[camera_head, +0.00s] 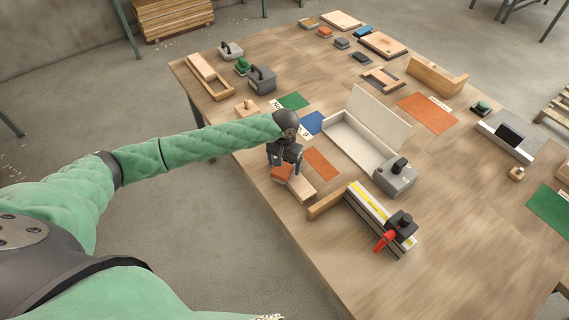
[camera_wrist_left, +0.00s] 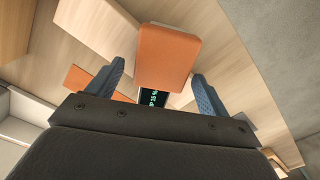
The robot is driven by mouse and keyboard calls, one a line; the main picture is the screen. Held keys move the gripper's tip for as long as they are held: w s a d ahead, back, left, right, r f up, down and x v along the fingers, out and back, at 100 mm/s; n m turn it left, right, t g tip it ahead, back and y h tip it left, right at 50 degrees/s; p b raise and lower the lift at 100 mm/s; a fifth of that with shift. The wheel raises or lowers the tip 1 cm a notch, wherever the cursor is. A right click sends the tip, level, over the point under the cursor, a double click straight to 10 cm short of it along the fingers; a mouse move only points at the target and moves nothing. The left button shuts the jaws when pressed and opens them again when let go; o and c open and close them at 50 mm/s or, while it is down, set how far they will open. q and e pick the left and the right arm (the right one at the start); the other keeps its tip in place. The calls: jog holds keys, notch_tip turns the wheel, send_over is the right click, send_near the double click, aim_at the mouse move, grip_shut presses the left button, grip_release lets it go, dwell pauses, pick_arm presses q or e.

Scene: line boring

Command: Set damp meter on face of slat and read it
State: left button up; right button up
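The damp meter, an orange block (camera_head: 281,173) with a dark display, is on the pale wooden slat (camera_head: 302,190) near the table's left edge. In the left wrist view the orange meter (camera_wrist_left: 168,55) sits between my left fingers, and green characters glow on its display (camera_wrist_left: 153,97), too small to read surely. My left gripper (camera_head: 285,165) is over the meter. In the wrist view its fingers (camera_wrist_left: 158,75) stand apart with gaps beside the meter. The slat (camera_wrist_left: 98,28) runs diagonally beneath; the meter hides part of it. My right gripper is not in view.
An orange mat (camera_head: 321,162) lies beside the slat. A long open box (camera_head: 348,135) and a grey device (camera_head: 396,178) stand to the right. A yellow-striped rail with a red handle (camera_head: 384,241) is nearer. The table's front is clear.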

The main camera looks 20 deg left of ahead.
pick_arm(q)
jog(key=shift+r, duration=4.05)
